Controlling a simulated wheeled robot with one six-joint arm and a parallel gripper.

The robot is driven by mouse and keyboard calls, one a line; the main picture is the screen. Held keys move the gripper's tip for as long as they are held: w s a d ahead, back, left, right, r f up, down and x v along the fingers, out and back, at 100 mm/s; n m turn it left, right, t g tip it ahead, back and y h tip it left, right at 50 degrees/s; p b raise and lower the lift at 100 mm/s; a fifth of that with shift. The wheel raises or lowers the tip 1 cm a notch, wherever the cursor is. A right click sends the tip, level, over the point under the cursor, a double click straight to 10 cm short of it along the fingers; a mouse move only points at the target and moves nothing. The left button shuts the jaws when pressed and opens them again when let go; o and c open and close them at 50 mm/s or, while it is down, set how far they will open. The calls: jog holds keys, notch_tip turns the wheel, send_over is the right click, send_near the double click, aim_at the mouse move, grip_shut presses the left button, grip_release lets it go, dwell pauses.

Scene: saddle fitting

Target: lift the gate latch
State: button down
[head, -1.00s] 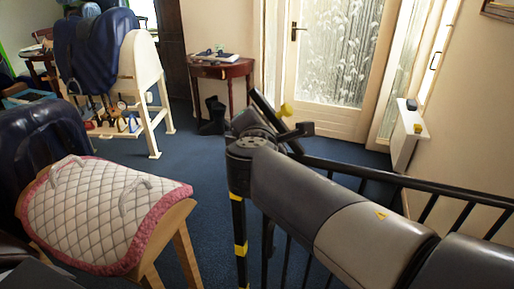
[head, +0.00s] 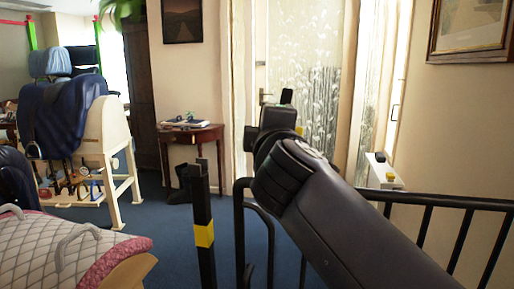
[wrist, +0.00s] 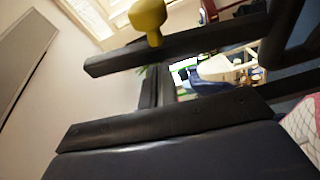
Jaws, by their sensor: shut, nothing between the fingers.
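The gate latch is a black bar (wrist: 205,43) with a yellow knob (wrist: 148,18) standing on it, close across the upper wrist view. My gripper (wrist: 160,80) shows there as two dark fingers lying together, shut and empty, with the latch bar just beyond their ends. I cannot tell whether they touch it. In the head view my gripper (head: 287,98) is near the top of the gate, and only a bit of the yellow knob (head: 299,131) shows beside it. My arm hides most of the latch. The black railed gate (head: 240,215) stands behind the arm.
A black and yellow post (head: 203,232) stands left of the gate, with a gap between them. A quilted pad (head: 60,255) on a wooden stand is at lower left. A small table (head: 192,140) and a saddle rack (head: 118,150) stand further back.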

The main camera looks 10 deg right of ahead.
jog(key=shift+s+d+m+b, duration=0.15)
jog(key=shift+d+m+b, duration=0.2)
jog(key=shift+m+b, duration=0.2)
dwell(0.4)
